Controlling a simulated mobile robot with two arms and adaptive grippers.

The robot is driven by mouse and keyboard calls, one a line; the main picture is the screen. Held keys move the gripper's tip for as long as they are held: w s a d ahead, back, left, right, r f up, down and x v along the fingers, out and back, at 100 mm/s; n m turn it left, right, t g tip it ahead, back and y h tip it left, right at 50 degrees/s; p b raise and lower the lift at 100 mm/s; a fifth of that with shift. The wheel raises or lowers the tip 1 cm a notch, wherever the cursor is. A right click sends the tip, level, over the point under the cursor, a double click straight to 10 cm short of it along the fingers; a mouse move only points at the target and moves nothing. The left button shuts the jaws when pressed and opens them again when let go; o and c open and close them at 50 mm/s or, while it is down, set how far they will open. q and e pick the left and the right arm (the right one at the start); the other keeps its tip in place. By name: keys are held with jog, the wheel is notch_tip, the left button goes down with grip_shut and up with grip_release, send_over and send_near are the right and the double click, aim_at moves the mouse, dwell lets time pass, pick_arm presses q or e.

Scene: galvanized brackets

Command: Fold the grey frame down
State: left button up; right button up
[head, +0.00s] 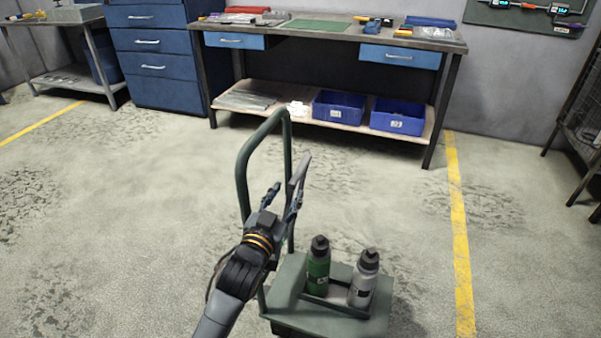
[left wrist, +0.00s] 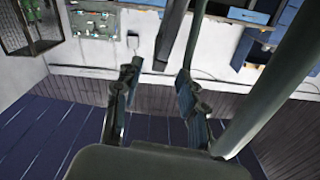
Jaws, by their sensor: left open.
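The grey-green frame (head: 243,178) is a tall bent-tube handle standing upright at the back of a small trolley (head: 287,290). My left gripper (head: 281,196) is open at the frame's right upright, in front of it in the head view, hiding part of the tube. In the left wrist view, the fingers of my left gripper (left wrist: 157,88) are spread apart. A thick tube of the frame (left wrist: 275,85) runs close by on the right side of that view. I cannot tell whether the fingers touch the frame. My right gripper is not in view.
A green bottle (head: 318,268) and a grey bottle (head: 363,280) stand upright on the trolley. A workbench (head: 340,36) with blue bins on its lower shelf is behind. Blue drawers (head: 155,66) stand left of it. The floor around the trolley is clear.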

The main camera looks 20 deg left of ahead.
aim_at(300, 171)
pick_arm(q)
jog(key=w+b, duration=0.1)
jog(key=w, duration=0.9)
jog(key=shift+w+d, duration=0.15)
jog(key=shift+d, duration=0.05)
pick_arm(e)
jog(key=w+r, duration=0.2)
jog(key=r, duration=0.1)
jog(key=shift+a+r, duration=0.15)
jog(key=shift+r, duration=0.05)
pick_arm(q)
grip_shut()
